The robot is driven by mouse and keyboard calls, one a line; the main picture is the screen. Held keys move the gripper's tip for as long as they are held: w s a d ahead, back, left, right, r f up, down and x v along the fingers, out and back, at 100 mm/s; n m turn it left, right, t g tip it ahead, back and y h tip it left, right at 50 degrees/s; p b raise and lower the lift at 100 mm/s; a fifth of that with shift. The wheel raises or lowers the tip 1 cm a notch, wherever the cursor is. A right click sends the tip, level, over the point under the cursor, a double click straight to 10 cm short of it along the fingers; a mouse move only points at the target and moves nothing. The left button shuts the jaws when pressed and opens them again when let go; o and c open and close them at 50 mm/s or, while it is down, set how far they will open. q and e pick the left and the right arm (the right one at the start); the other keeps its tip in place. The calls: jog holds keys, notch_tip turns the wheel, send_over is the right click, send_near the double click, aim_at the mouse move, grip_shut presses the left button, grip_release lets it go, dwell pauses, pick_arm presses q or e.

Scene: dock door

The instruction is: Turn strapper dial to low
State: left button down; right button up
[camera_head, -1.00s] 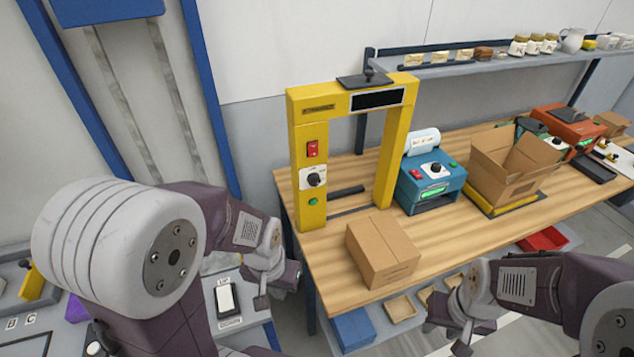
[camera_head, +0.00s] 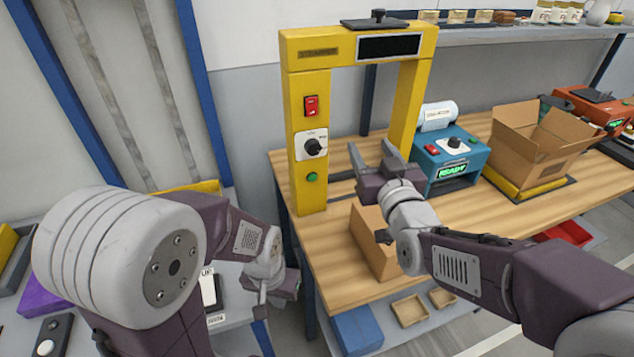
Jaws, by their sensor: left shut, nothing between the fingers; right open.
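The yellow strapper frame (camera_head: 308,180) stands at the left end of the wooden bench. Its black dial (camera_head: 313,147) sits on a white plate on the left post, below a red switch (camera_head: 311,106) and above a green button (camera_head: 312,177). The dial's label text is too small to read. My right gripper (camera_head: 369,160) is open and empty, in front of the strapper's opening and to the right of the dial, apart from it. My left gripper (camera_head: 262,308) is shut and empty, low and left of the bench.
A closed cardboard box (camera_head: 370,245) sits on the bench, partly behind my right gripper. A teal label printer (camera_head: 445,165) reading READY and an open carton (camera_head: 530,140) stand to the right. A shelf (camera_head: 480,33) runs along the back wall.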

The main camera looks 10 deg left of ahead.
aim_at(315, 151)
jog(key=s+a+f+n+g+y+b, duration=0.1)
jog(key=s+a+f+n+y+b, duration=0.15)
jog(key=s+a+f, duration=0.35)
jog(key=shift+m, duration=0.25)
jog(key=x, duration=0.3)
jog(key=p+x, duration=0.1)
jog(key=x, duration=0.7)
jog(key=shift+a+r, duration=0.2)
jog(key=shift+r, duration=0.1)
pick_arm(q)
notch_tip(315, 151, down, 4)
jog(key=shift+f, duration=0.1)
pick_arm(e)
grip_shut()
